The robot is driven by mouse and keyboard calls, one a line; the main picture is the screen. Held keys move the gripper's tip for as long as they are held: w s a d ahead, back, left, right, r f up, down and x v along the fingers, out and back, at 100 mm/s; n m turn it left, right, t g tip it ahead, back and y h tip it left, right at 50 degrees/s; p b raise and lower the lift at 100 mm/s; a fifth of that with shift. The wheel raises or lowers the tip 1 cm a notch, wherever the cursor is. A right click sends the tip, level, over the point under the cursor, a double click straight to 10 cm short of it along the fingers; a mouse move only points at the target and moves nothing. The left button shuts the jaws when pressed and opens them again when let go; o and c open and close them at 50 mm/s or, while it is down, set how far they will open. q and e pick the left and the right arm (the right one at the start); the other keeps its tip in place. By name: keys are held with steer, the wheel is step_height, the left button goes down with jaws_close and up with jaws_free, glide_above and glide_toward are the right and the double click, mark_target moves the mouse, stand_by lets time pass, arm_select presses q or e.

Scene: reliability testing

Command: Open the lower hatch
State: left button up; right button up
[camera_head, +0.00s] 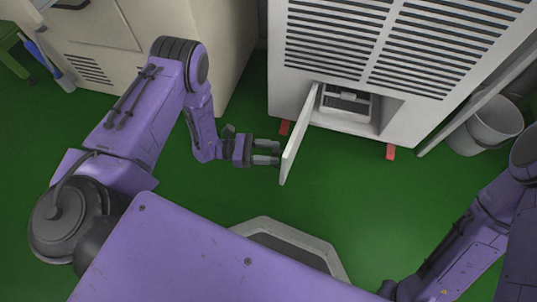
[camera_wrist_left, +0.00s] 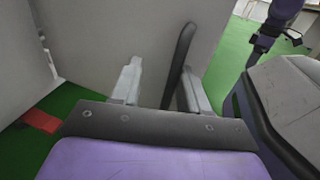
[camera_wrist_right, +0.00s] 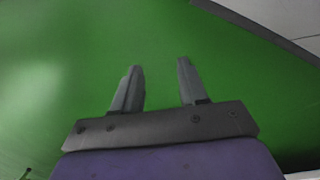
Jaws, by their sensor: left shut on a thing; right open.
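The lower hatch (camera_head: 299,135) is a pale panel on the white cabinet (camera_head: 340,20). It stands swung outward from the left side of a low opening (camera_head: 347,103), in which a light-coloured fitting shows. In the left wrist view the hatch panel (camera_wrist_left: 110,35) fills much of the picture, with a dark curved handle (camera_wrist_left: 180,60) between the fingers. My left gripper (camera_head: 277,153) is at the hatch's outer face, shut on this handle. My right gripper (camera_wrist_right: 160,67) is open and empty above the green floor; its fingers are not clear in the head view.
A beige cabinet (camera_head: 225,50) stands left of the white one. A grey bucket (camera_head: 492,125) stands at the right beside a slanted pale beam (camera_head: 480,95). Red feet (camera_head: 390,151) show under the white cabinet. The green floor (camera_head: 350,190) before the opening is clear.

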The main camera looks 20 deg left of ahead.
arm_select(q)
steer(key=shift+s+a, duration=0.1)
steer(key=shift+s, duration=0.1)
stand_by(0.4)
steer(key=p+v, duration=0.2)
steer(key=v, duration=0.8)
steer(key=shift+a+p, duration=0.25)
steer(key=shift+p, duration=0.15)
arm_select(e)
steer(key=w+r+m+t+h, duration=0.1)
steer(key=w+r+m+t, duration=0.1)
steer(key=shift+w+d+r+t, duration=0.1)
steer(key=shift+w+t, duration=0.2)
steer(key=shift+w, duration=0.1)
arm_select(q)
steer(key=shift+s, duration=0.1)
